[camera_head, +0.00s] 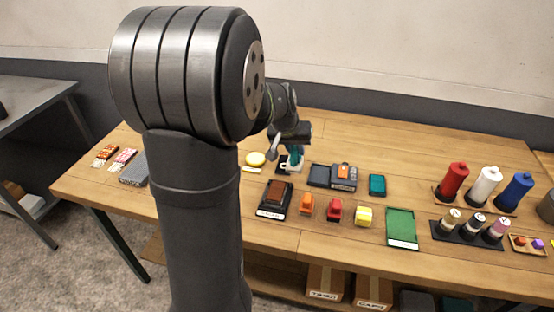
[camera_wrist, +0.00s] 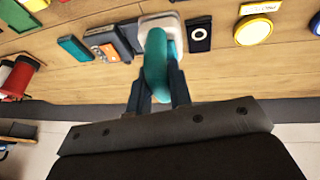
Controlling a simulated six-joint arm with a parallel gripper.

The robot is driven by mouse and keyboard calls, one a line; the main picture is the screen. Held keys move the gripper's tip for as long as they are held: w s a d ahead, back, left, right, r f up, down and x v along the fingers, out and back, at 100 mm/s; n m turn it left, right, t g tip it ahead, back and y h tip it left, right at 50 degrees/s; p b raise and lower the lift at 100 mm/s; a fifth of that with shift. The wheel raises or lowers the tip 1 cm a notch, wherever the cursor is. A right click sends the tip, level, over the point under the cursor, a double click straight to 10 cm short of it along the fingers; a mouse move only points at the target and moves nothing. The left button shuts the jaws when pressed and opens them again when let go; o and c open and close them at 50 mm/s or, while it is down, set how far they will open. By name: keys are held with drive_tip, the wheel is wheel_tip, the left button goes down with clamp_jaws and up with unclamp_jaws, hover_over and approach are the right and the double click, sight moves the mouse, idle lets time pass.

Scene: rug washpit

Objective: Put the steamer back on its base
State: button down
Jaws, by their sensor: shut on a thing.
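The steamer has a teal body (camera_wrist: 156,62) and a pale foot (camera_wrist: 160,21). In the head view the steamer (camera_head: 295,167) is small, near the middle of the bench, partly hidden by my arm. My gripper (camera_wrist: 159,82) is shut on the teal body, one finger on each side; it also shows in the head view (camera_head: 294,147). A dark pad with a pale ring (camera_wrist: 199,35), which looks like the base, lies just beside the foot in the wrist view. The foot is beside this pad, not over it. I cannot tell whether the foot touches the bench.
A dark grey unit with an orange part (camera_head: 343,173) and a teal block (camera_head: 377,185) stand right of the steamer. Several small coloured things stand in front. Spools (camera_head: 487,187) are farther right.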

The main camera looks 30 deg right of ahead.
drive_tip(key=d+f, duration=0.3)
drive_tip(key=d, duration=0.8)
drive_tip(key=shift+a+f, duration=0.1)
drive_tip(key=shift+f, duration=2.5)
drive_tip(key=shift+f, duration=0.45)
drive_tip(key=c, duration=0.9)
unclamp_jaws()
drive_tip(key=shift+r, duration=0.1)
wheel_tip(320, 180, up, 7)
